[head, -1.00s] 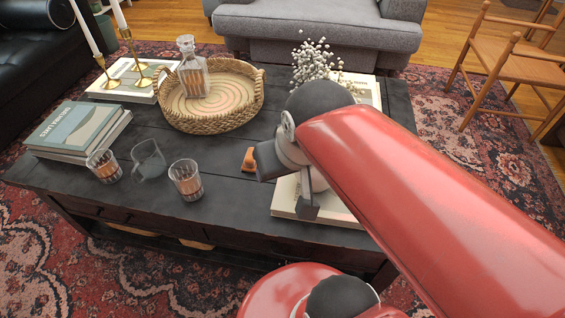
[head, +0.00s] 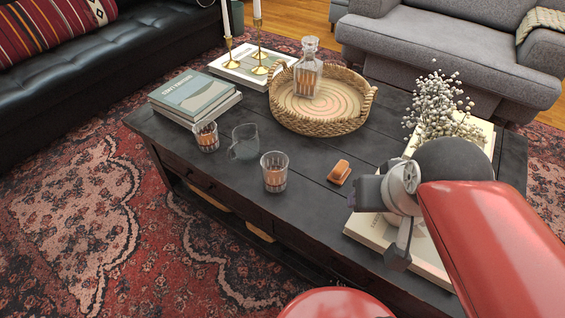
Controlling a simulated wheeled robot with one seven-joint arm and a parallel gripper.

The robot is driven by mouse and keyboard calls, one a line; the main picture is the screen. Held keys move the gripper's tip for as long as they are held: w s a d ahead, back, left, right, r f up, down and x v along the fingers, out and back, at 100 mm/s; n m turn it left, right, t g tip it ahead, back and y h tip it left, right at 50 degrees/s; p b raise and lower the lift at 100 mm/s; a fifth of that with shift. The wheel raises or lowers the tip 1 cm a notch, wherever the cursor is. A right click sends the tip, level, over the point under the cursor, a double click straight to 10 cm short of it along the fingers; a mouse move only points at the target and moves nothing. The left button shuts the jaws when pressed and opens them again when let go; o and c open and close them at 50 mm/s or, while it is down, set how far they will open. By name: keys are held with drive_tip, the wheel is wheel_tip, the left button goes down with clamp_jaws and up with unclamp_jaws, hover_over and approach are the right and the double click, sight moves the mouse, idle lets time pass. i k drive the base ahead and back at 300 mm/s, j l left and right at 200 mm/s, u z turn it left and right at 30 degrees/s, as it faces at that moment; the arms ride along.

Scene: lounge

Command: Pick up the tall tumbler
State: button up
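A clear tumbler (head: 274,172) with a ribbed, brownish-looking lower part stands upright near the front edge of the coffee table. It looks the taller of two similar glasses. The other similar glass (head: 205,137) stands further left by the books. A plain clear glass vessel (head: 244,143), seemingly with a handle, stands between them. My gripper (head: 382,222) is over the right part of the table, right of the tumbler and apart from it. Its fingers are seen at a poor angle, and I cannot tell how far apart they are. No object shows in it.
The dark table (head: 235,203) also bears a small orange-brown object (head: 339,172), a woven tray (head: 318,122) with a decanter (head: 308,75), stacked books (head: 195,96), candlesticks (head: 259,58) and white flowers (head: 441,108). A book (head: 373,231) lies beneath my gripper. The rug left is clear.

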sight(274, 164)
drive_tip(key=k+j, duration=0.1)
drive_tip(key=j, duration=1.1)
drive_tip(key=j+z, duration=0.35)
drive_tip(key=k+j+z, duration=0.15)
drive_tip(key=j+z, duration=0.2)
drive_tip(key=k+j+z, duration=0.15)
drive_tip(key=j+z, duration=0.2)
drive_tip(key=k+j+z, duration=0.15)
drive_tip(key=j+z, duration=0.2)
drive_tip(key=z, duration=0.8)
